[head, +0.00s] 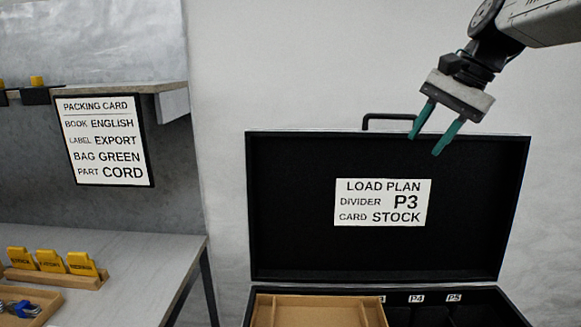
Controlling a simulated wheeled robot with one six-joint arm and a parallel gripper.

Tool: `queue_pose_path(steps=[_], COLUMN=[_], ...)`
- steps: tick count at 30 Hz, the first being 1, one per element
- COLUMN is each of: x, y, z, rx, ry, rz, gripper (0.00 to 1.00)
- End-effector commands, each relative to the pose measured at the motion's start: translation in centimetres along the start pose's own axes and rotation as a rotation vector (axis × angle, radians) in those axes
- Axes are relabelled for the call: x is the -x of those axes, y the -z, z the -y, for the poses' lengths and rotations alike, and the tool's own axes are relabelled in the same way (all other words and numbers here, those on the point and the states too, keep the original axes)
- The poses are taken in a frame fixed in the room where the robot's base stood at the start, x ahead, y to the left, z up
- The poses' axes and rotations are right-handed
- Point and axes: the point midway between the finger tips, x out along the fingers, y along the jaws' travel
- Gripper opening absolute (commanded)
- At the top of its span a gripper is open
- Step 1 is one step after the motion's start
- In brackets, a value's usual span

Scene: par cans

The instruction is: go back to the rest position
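My gripper (424,143) hangs at the upper right, at the end of my arm. Its two green fingers are apart, with nothing between them. In the picture it overlaps the top edge of the open black case's lid (290,220), right of the lid's handle. I cannot tell how far in front of the lid it is.
The case holds a cardboard insert (318,312) and slots labelled P4 and P5. A load plan card (382,203) is on the lid. At left are a table (150,258) with yellow tabs (50,260), a tray (45,300) with metal parts, and a shelf with a packing card (104,140).

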Motion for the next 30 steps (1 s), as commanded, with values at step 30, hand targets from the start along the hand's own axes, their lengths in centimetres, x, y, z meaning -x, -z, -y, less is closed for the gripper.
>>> queue_pose_path(steps=[30], x=[-11.8], y=[-17.0], z=[-25.4], rx=[0.787], ry=[-0.391], rz=[-0.088], gripper=[0.38])
